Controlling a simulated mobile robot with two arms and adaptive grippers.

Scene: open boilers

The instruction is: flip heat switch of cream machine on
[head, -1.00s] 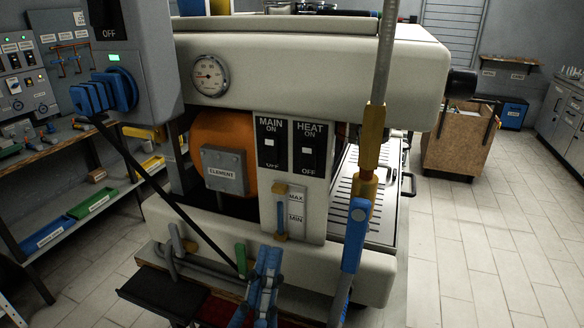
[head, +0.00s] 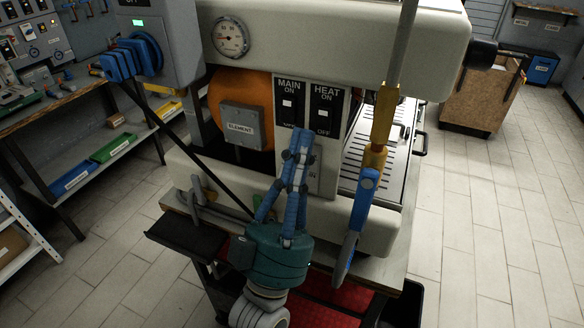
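The cream machine (head: 352,33) fills the middle of the head view. Its front panel has two black switches side by side, MAIN (head: 288,90) and HEAT (head: 325,112). HEAT is the right one, with ON above and OFF below; I cannot tell which way its rocker is tipped. My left gripper (head: 299,136) reaches up from below with its blue fingers together at the tips, holding nothing visible. The tips overlap the lower end of the MAIN switch, left of and below HEAT. I cannot tell whether they touch the panel. My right gripper is not in view.
A lever with a blue handle (head: 363,202) hangs just right of the panel. A grey element box (head: 240,127) and a pressure gauge (head: 231,37) are to the left. A black cable (head: 190,149) crosses at the left. The tiled floor at right is open.

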